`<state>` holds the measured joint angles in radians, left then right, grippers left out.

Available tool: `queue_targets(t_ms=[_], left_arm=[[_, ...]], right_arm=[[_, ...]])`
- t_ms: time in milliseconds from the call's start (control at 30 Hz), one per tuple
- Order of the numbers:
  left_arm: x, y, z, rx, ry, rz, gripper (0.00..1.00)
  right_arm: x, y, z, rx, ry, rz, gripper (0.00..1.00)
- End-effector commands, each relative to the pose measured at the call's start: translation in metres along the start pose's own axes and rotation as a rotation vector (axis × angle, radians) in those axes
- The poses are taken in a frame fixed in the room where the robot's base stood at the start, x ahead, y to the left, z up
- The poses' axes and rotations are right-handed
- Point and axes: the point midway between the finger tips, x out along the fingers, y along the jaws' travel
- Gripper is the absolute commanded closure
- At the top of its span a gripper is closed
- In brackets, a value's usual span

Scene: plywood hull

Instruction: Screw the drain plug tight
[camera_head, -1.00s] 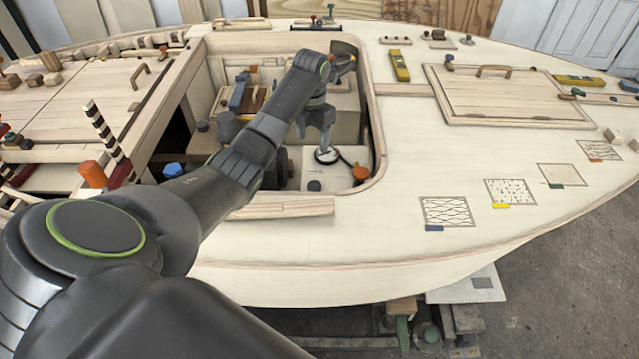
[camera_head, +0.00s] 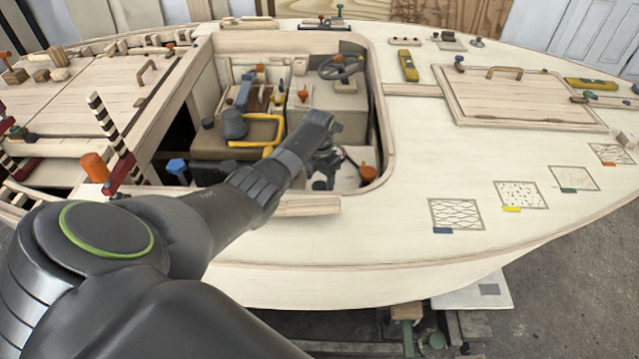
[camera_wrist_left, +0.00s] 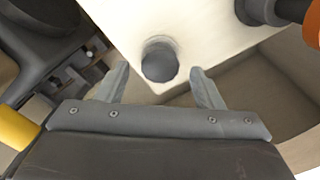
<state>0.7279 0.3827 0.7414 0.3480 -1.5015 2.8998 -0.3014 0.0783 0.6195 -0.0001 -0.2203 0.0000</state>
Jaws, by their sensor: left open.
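A round grey piece, which looks like the drain plug (camera_wrist_left: 160,62), stands on a pale surface near its edge in the left wrist view. I cannot tell how deep it sits in the surface. My left gripper (camera_wrist_left: 160,82) is open, with the grey piece between and just beyond its two fingertips; no contact shows. In the head view my left gripper (camera_head: 322,178) is low inside the cockpit opening, and my own arm hides much of what is under it. My right gripper is not in view.
An orange knob (camera_head: 367,172) on a dark fitting is close to the right of the gripper. A yellow handle (camera_head: 271,140) and a grey bucket-like part (camera_head: 234,124) lie to its left. The cockpit rim (camera_head: 380,110) surrounds the arm. A steering wheel (camera_head: 340,67) stands farther back.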

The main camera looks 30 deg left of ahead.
Motion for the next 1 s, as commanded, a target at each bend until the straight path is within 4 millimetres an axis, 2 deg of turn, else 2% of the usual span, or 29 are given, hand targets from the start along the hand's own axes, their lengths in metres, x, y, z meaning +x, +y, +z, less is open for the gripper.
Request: queue_targets(t_ms=[133, 467, 800, 1000], left_arm=[[0.0122, -0.0003, 0.0001, 0.001, 0.0, 0.0, 0.39], [0.0145, -0.0004, 0.0001, 0.001, -0.001, 0.0, 0.39], [0.0144, -0.0004, 0.0, 0.001, 0.0, 0.0, 0.82], [0.014, -0.0004, -0.0001, 0.011, 0.0, -0.001, 0.84]], right_arm=[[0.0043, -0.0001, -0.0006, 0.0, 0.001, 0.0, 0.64], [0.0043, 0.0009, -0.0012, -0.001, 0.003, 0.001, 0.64], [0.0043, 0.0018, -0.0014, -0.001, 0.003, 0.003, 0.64], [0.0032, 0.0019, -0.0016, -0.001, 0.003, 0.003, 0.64]])
